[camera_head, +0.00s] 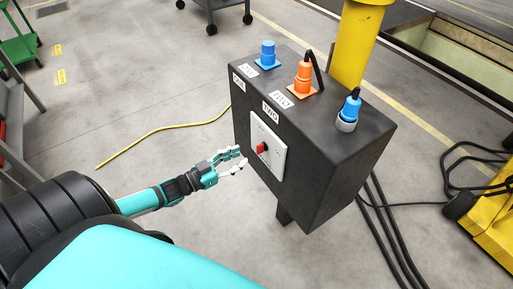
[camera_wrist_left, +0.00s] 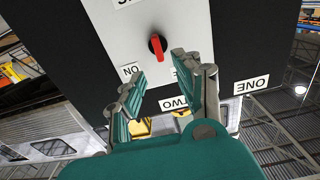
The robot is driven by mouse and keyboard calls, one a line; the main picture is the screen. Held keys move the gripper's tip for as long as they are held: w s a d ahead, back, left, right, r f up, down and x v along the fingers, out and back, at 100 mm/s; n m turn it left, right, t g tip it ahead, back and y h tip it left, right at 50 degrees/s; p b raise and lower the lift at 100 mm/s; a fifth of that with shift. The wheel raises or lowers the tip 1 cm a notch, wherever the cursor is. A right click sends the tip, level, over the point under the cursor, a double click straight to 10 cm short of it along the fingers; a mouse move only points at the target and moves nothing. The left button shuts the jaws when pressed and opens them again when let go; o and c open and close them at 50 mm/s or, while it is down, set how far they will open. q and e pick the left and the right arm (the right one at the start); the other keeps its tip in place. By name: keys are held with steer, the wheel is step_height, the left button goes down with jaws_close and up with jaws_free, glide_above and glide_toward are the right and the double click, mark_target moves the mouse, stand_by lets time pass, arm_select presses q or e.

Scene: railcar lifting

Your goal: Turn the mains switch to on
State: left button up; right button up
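The mains switch is a red knob (camera_head: 262,148) on a white plate (camera_head: 268,143) on the front of a black control box (camera_head: 325,165). In the left wrist view the red knob (camera_wrist_left: 157,45) stands out beyond the fingertips, and an upside-down ON label (camera_wrist_left: 130,71) shows on the plate. My left gripper (camera_head: 241,159) is open and empty, just left of the plate, its fingers pointing toward the knob. In the left wrist view the two fingers of my left gripper (camera_wrist_left: 164,68) are spread apart, and the knob lies ahead between them, apparently untouched. My right gripper is not in view.
On top of the box are a blue plug (camera_head: 267,55), an orange plug (camera_head: 303,80) and another blue plug (camera_head: 349,108). A yellow post (camera_head: 355,45) stands behind. Black cables (camera_head: 385,225) run down at the right. A yellow cable (camera_head: 165,128) lies on open floor.

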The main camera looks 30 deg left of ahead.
mark_target(257, 148)
arm_select(q)
steer(key=x, duration=0.7)
steer(key=shift+w, duration=0.15)
jaws_close()
